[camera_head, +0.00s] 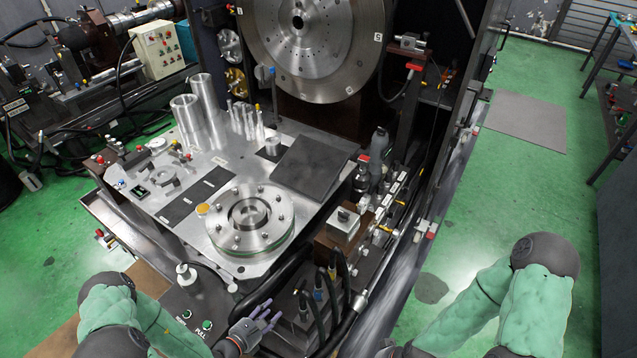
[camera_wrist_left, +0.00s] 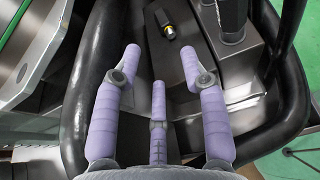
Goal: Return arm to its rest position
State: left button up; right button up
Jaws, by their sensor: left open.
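My left gripper (camera_head: 262,318) has purple fingers and is low in the head view, just in front of the hydraulic fixture's base and beside black hoses (camera_head: 318,300). In the left wrist view its fingers (camera_wrist_left: 160,68) are spread apart with nothing between them. Below them are dark surfaces and a black cable (camera_wrist_left: 85,90). My left arm (camera_head: 120,310) is green and comes in from the lower left. My right arm (camera_head: 520,300) is at the lower right, bent; its gripper is outside the picture.
The fixture table (camera_head: 225,165) carries a round flanged part (camera_head: 250,218), metal cylinders (camera_head: 200,110) and a dark plate (camera_head: 312,165). A large metal disc (camera_head: 315,45) stands behind. A panel with push buttons (camera_head: 207,325) is left of my left gripper. Green floor (camera_head: 475,235) is open at right.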

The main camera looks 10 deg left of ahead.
pick_arm(q)
jog(key=s+d+r+m+g+h, duration=0.1)
jog(key=s+d+m+g+h, duration=0.25)
jog(key=d, duration=0.25)
jog(key=s+d+m+g+h, duration=0.3)
jog(key=d+m, duration=0.1)
jog(key=d, duration=0.3)
jog(key=s+f+m+g+y, duration=0.3)
jog(key=s+m+g+y, duration=0.6)
jog(key=m, duration=0.7)
jog(key=w+m+t, duration=0.1)
jog(key=w+m+t+h, duration=0.1)
jog(key=w+m, duration=0.1)
jog(key=w+d+r+m+t, duration=0.1)
jog(key=w+m, duration=0.1)
jog(key=shift+w, duration=0.15)
